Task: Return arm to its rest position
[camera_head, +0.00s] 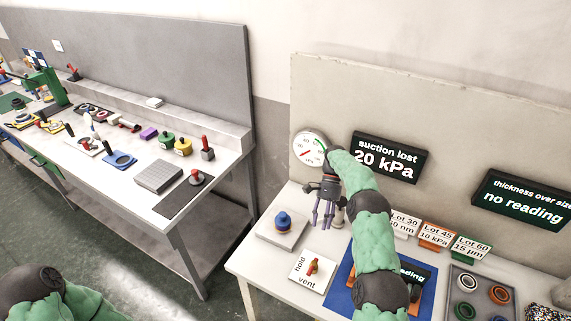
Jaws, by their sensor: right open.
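My right arm (372,235), with green covers and dark joints, reaches up from the lower right over the near table (250,262). My right gripper (322,218) is open at its end, pointing down above the table's back left part. Its fingers look empty. Part of my left arm (60,295) shows in the bottom left corner; its gripper is out of view.
A blue-knobbed part on a white plate (280,237) and a hold/vent switch (312,271) stand left of my right arm. A blue mat (340,285) lies partly under it. Behind are a gauge (309,148) and a "suction lost" display (388,160). A tray of rings (462,283) lies right.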

